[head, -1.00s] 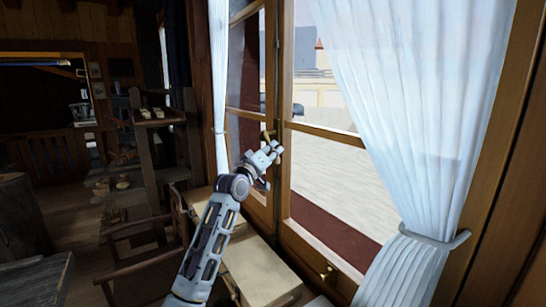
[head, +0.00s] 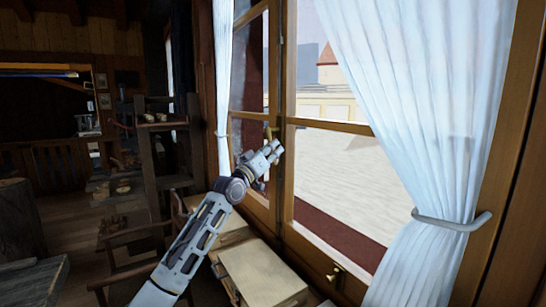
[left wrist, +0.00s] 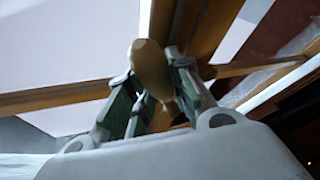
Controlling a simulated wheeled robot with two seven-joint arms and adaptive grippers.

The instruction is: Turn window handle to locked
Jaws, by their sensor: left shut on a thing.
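The brass window handle (head: 268,132) sits on the wooden middle post of the window in the head view. My left gripper (head: 275,150) is at the handle, its fingers closed on it. In the left wrist view the rounded tan end of the handle (left wrist: 151,65) sticks up between the green-padded fingers (left wrist: 150,100). My right gripper is not in view.
White curtains hang on both sides, the right one (head: 415,110) tied back by a holder (head: 452,222). A second small brass fitting (head: 335,272) is low on the frame. A wooden box (head: 262,275) and a chair (head: 135,265) stand below the window.

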